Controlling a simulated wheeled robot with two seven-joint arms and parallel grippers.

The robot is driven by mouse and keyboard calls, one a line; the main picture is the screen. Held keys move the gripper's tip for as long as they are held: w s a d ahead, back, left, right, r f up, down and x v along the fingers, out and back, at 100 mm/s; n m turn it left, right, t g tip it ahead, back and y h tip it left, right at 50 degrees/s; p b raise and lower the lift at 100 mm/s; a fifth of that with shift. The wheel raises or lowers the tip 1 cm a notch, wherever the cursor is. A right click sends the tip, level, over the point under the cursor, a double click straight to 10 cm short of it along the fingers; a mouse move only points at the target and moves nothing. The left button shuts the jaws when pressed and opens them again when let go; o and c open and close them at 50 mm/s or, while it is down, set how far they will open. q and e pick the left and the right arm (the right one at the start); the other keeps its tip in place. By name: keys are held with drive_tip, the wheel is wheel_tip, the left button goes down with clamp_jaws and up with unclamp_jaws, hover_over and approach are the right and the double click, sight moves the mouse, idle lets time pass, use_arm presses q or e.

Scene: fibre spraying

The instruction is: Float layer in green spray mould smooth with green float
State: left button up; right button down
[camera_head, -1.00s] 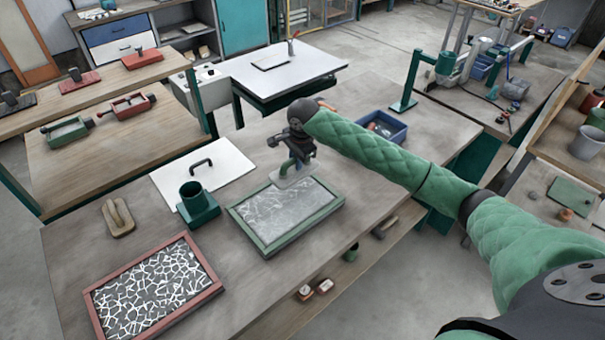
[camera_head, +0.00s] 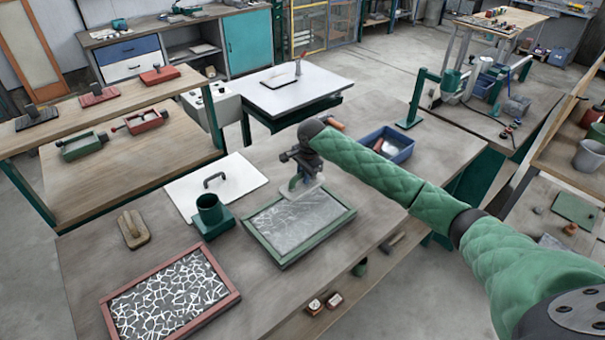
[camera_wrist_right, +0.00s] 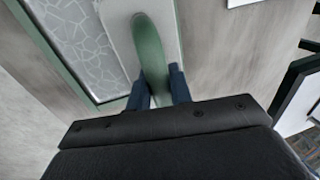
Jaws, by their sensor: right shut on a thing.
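The green spray mould (camera_head: 262,253) lies on the table, a shallow green-rimmed frame with a grey layer (camera_head: 290,224) in it. White web-like lines show at the layer's left and front; its right and back look greyer and more even. My right gripper (camera_head: 297,170) is shut on the green handle of the green float (camera_head: 300,191). The float's pale plate is at the mould's back edge. In the right wrist view the gripper (camera_wrist_right: 158,85) grips the float's green handle (camera_wrist_right: 150,48), with the plate beside the mould's rim (camera_wrist_right: 110,103). My left gripper is not in view.
A red mould (camera_head: 235,297) with a white-webbed layer lies at the front left. A blue bin (camera_head: 398,153) is behind my right arm.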

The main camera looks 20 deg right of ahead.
sight(303, 185)
drive_tip(key=shift+a+f, duration=0.15)
drive_tip(key=shift+f, duration=0.45)
wheel_tip(303, 185, down, 4)
drive_tip(key=b, duration=0.3)
drive_tip(key=shift+r+b, duration=0.1)
drive_tip(key=shift+b, duration=0.2)
drive_tip(key=shift+p, duration=0.35)
drive_tip(key=shift+f, duration=0.9)
drive_tip(key=shift+f, duration=0.15)
